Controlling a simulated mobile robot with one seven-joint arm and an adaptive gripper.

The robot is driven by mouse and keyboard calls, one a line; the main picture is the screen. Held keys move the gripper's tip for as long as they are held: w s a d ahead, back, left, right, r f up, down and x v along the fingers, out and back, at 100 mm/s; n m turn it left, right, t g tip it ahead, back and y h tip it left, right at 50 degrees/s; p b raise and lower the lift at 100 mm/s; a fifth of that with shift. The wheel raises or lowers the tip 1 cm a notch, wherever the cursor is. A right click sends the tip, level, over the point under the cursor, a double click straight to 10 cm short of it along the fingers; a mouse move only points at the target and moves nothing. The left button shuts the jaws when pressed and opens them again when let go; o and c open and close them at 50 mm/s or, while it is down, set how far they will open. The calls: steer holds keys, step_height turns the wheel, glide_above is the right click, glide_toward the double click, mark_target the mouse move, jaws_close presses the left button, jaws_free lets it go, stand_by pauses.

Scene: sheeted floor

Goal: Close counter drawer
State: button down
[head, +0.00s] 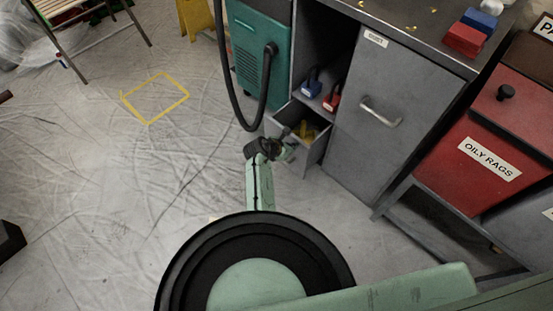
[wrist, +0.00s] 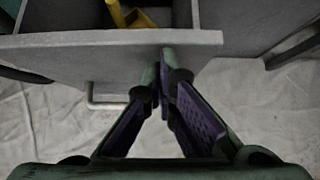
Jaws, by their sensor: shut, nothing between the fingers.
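The grey counter drawer (head: 314,154) stands pulled out, low in the counter, in the head view. Yellow items (head: 306,131) lie inside it. In the wrist view the top edge of the drawer front (wrist: 70,42) runs across the upper part, with a yellow piece (wrist: 117,14) behind it. A pale handle bar (wrist: 91,101) shows below the front, partly hidden by my gripper. My gripper (head: 286,150) is at the drawer's front. In the wrist view my gripper (wrist: 166,72) is shut and empty, its tips against or just short of the front; I cannot tell which.
A shelf above the drawer holds a blue padlock (head: 312,88) and a red padlock (head: 331,98). A grey cabinet door (head: 385,125) is right of the drawer, a green machine with a black hose (head: 262,60) left. A red bin (head: 470,165) stands far right.

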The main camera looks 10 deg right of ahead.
steer(key=w+d+b, duration=0.4)
steer(key=w+d, duration=0.4)
steer(key=d, duration=0.3)
steer(key=shift+w+d, duration=0.25)
steer(key=shift+d+r, duration=0.1)
steer(key=shift+r, duration=0.05)
steer(key=s+a+r+p, duration=0.3)
steer(key=s+a+r, duration=0.3)
steer(key=a, duration=0.3)
steer(key=shift+s+a+r, duration=0.2)
steer(key=shift+s+r, duration=0.15)
